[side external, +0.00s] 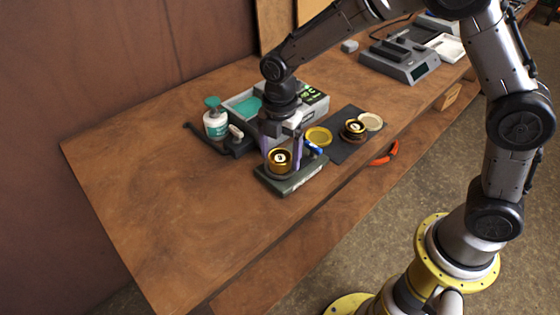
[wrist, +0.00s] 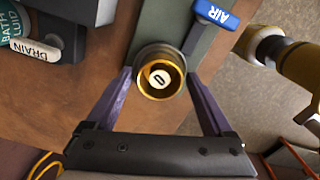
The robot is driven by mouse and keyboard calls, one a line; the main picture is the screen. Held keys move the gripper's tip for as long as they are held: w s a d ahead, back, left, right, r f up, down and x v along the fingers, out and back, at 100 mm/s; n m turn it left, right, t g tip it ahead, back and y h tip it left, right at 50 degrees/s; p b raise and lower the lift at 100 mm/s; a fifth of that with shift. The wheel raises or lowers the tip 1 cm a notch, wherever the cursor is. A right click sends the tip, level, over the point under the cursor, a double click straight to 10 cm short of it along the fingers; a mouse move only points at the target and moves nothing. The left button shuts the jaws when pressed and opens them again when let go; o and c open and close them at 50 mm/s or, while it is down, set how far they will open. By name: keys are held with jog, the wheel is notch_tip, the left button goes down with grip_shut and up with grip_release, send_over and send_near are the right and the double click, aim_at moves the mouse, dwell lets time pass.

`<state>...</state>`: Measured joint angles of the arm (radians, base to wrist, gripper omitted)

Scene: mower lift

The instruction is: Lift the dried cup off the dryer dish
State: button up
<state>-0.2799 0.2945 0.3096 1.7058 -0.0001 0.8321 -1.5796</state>
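The cup (wrist: 160,77), gold-rimmed with a pale numbered disc inside, sits upright on the round dryer dish of the grey-green dryer block (side external: 289,186). It also shows in the side view (side external: 279,160). My gripper (wrist: 160,74) points down over the block, its two purple fingers spread with one on each side of the cup. In the wrist view a narrow gap seems to show between each fingertip and the cup. The cup hides most of the dish. The blue AIR lever (wrist: 215,13) is on the block beside the cup.
A bath unit (side external: 243,106) with a DRAIN lever (wrist: 35,49) and a bottle (side external: 215,122) stand behind the block. A dark mat (side external: 345,150) to the right holds another cup (side external: 354,130) and round lids. The table front left is clear.

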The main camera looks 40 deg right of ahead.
jog(key=c, duration=1.2)
jog(key=shift+o, duration=0.2)
jog(key=shift+r, duration=0.1)
